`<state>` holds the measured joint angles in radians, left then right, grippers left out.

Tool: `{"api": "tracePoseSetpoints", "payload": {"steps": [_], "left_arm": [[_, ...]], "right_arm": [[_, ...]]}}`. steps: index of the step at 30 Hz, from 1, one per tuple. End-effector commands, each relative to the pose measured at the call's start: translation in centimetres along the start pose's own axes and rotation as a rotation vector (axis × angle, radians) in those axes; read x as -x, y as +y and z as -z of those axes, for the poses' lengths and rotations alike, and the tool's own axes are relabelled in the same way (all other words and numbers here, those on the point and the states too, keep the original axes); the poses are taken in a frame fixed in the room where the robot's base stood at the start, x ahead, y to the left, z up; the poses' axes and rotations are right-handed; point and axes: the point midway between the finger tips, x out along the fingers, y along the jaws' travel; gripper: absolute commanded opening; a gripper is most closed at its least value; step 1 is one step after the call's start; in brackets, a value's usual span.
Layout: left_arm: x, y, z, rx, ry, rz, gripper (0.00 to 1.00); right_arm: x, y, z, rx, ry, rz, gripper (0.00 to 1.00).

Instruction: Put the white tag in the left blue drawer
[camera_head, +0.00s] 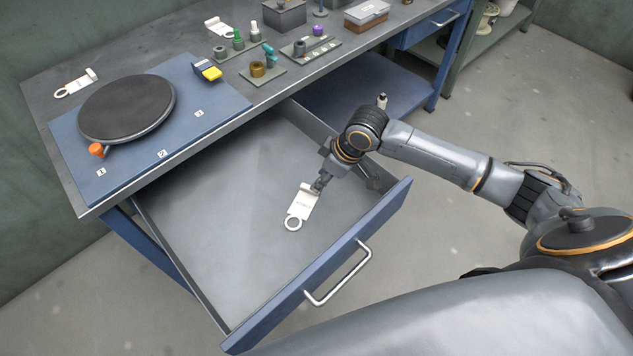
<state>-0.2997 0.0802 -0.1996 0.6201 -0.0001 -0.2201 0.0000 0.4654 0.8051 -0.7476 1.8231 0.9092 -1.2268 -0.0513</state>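A white tag (304,203) with a ring at its lower end shows over the open left blue drawer (230,225). My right gripper (319,185), on the arm from the right, is shut on the tag's upper end. The tag hangs tilted, ring toward the drawer's front; I cannot tell whether it touches the drawer floor. The drawer is pulled well out and otherwise looks empty. Its front has a silver handle (338,276). My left gripper is not in view.
Two more white tags lie on the bench, at the far left (76,84) and the back (218,27). A dark turntable (127,107) sits on a blue mat (85,165). A yellow meter (208,70), spools and boxes stand behind. The floor right is open.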

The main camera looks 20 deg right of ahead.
Motion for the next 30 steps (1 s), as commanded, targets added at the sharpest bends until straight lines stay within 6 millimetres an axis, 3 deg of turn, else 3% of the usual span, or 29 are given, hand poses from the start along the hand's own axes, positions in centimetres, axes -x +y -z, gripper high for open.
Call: {"api": "tracePoseSetpoints", "payload": {"steps": [6,11,30], "left_arm": [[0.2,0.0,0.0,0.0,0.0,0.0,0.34],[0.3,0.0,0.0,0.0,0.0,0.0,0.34],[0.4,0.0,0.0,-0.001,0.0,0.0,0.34]], "right_arm": [[4.5,0.1,0.0,0.002,0.0,-0.003,0.37],[6.3,0.0,0.0,0.001,0.0,-0.001,0.37],[7.0,0.0,0.1,0.0,-0.001,0.001,0.37]]}}
